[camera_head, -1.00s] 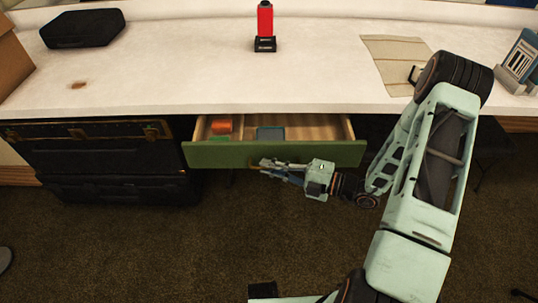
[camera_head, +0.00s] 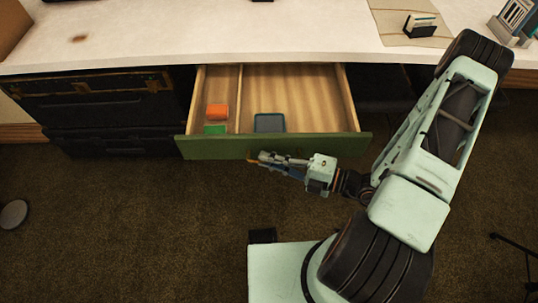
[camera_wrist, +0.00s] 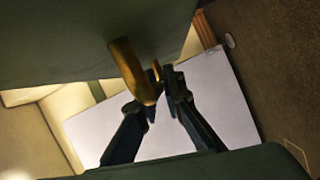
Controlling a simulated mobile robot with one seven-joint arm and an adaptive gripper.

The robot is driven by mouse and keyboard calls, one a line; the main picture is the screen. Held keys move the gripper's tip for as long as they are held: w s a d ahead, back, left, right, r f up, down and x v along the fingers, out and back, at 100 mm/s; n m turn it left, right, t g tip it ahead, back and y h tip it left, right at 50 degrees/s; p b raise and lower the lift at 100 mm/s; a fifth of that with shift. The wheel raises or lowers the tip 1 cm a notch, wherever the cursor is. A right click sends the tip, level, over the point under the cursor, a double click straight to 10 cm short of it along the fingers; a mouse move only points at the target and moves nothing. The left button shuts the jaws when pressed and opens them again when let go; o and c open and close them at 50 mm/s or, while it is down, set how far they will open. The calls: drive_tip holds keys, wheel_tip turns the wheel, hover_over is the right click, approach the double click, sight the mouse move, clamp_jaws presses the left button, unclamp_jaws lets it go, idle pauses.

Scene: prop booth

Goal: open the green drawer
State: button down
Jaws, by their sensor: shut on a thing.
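The green drawer (camera_head: 215,147) stands well out from under the white counter, its inside open to view. Its brass handle (camera_wrist: 137,72) shows large in the wrist view, on the green drawer front (camera_wrist: 65,45). My gripper (camera_head: 262,159) is at the middle of the drawer front in the head view. In the wrist view its dark fingers (camera_wrist: 157,97) are closed around the handle. The drawer holds an orange item (camera_head: 217,111), a green item (camera_head: 214,130) and a blue-grey tray (camera_head: 269,122). A wooden divider (camera_head: 239,100) separates the left compartment from the wider right one.
The white counter (camera_head: 200,35) runs above the drawer, with a card holder (camera_head: 420,25) on a beige mat (camera_head: 390,12). A black trunk (camera_head: 100,105) stands left of the drawer.

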drive_tip(key=c, duration=2)
unclamp_jaws()
drive_tip(key=shift+c, duration=0.2)
drive_tip(key=shift+d, duration=0.1)
drive_tip(key=v, duration=1.2)
